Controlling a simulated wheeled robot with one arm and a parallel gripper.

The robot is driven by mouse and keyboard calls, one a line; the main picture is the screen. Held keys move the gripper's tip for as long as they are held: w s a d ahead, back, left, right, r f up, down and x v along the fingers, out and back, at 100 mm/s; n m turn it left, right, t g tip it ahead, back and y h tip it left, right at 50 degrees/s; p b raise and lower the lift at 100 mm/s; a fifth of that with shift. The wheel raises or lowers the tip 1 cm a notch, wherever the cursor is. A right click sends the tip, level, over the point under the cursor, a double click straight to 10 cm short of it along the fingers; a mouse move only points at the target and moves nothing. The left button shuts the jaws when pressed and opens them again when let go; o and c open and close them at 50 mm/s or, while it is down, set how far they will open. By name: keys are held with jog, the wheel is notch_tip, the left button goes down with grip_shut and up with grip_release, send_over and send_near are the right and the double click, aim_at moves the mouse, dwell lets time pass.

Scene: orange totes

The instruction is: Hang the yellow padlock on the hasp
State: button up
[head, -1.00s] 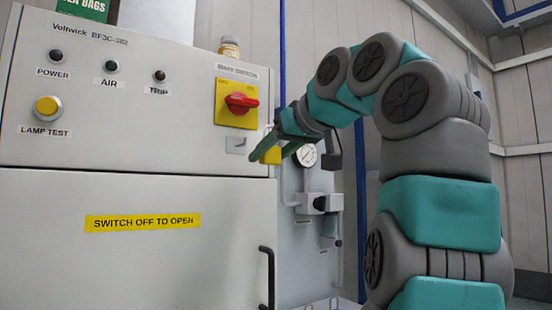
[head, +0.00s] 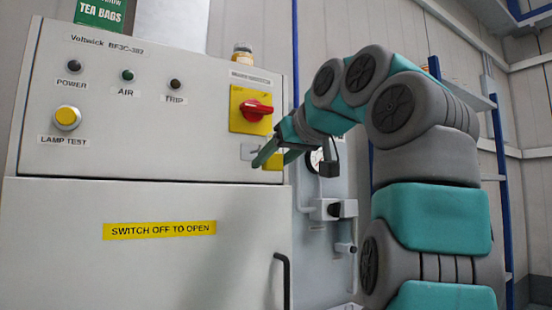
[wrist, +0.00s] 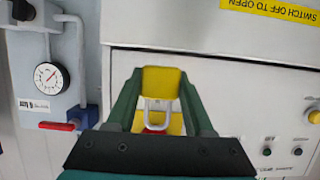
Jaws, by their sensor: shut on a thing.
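The yellow padlock (wrist: 161,82) is held between the two green fingers of my gripper (wrist: 161,90) in the wrist view. Its pale shackle (wrist: 151,112) shows between the fingers. In the head view my gripper (head: 268,155) is at the right edge of the grey panel, and part of the padlock (head: 275,161) shows behind the fingers. The hasp (head: 247,152) is a small pale fitting below the red rotary switch (head: 255,111), just left of the fingers. The fingers partly cover this spot, so I cannot tell whether the shackle touches the hasp.
The grey cabinet has a yellow lamp-test button (head: 67,117) and a black door handle (head: 281,280). A pressure gauge (wrist: 51,77) and pipework (head: 328,209) stand close to the gripper's right in the head view. Open air lies in front of the cabinet door.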

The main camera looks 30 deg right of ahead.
aim_at(250, 177)
jog(key=shift+w+a+f+p, duration=0.15)
jog(key=shift+w+p, duration=0.25)
jog(key=shift+w, duration=2.05)
jog(key=shift+w+f+b, duration=0.4)
jog(key=shift+w+f, duration=0.25)
jog(key=shift+f, duration=0.05)
jog(key=o, duration=1.4)
jog(key=shift+c, duration=0.2)
